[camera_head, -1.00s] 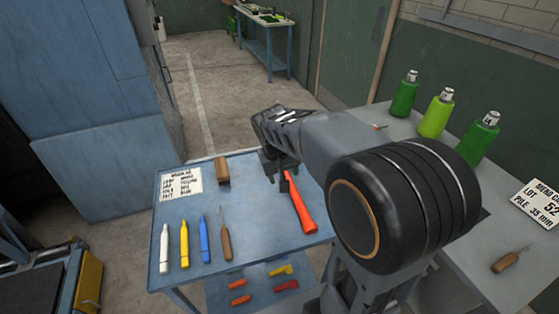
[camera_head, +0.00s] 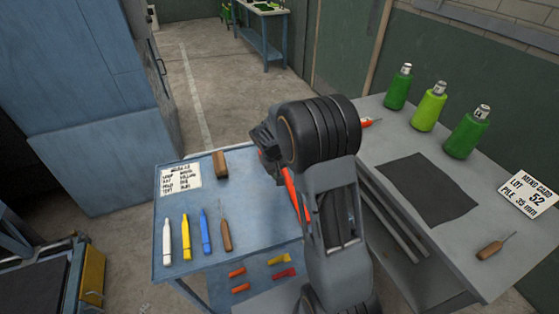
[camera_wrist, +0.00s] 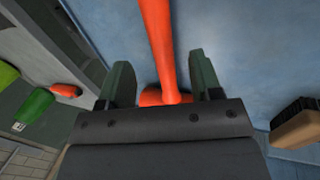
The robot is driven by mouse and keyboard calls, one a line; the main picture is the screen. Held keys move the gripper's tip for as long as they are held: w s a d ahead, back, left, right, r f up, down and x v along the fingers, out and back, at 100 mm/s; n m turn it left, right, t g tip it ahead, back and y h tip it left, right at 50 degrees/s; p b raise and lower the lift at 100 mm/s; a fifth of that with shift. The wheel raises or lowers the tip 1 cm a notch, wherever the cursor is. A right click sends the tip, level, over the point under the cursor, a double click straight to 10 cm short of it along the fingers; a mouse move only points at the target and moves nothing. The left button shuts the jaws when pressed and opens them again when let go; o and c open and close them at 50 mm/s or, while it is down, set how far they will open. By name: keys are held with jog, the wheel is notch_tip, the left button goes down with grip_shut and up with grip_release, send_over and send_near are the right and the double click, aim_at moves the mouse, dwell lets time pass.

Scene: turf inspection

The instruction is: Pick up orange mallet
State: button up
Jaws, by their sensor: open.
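The orange mallet (camera_head: 290,188) lies on the blue table (camera_head: 180,264), partly hidden behind my arm in the head view. In the wrist view the mallet's orange shaft (camera_wrist: 158,40) runs between the two green-grey fingers of my gripper (camera_wrist: 160,76). The fingers are apart, with a gap visible on both sides of the shaft. A wider orange part shows at the base of the fingers, partly covered by my gripper body. In the head view my gripper is mostly hidden behind my wrist, above the mallet.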

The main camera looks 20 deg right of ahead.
aim_at(287, 179)
jog(key=shift+p+x, duration=0.75)
jog(key=shift+x, duration=1.9)
jog(key=shift+s, duration=0.15)
grip_shut()
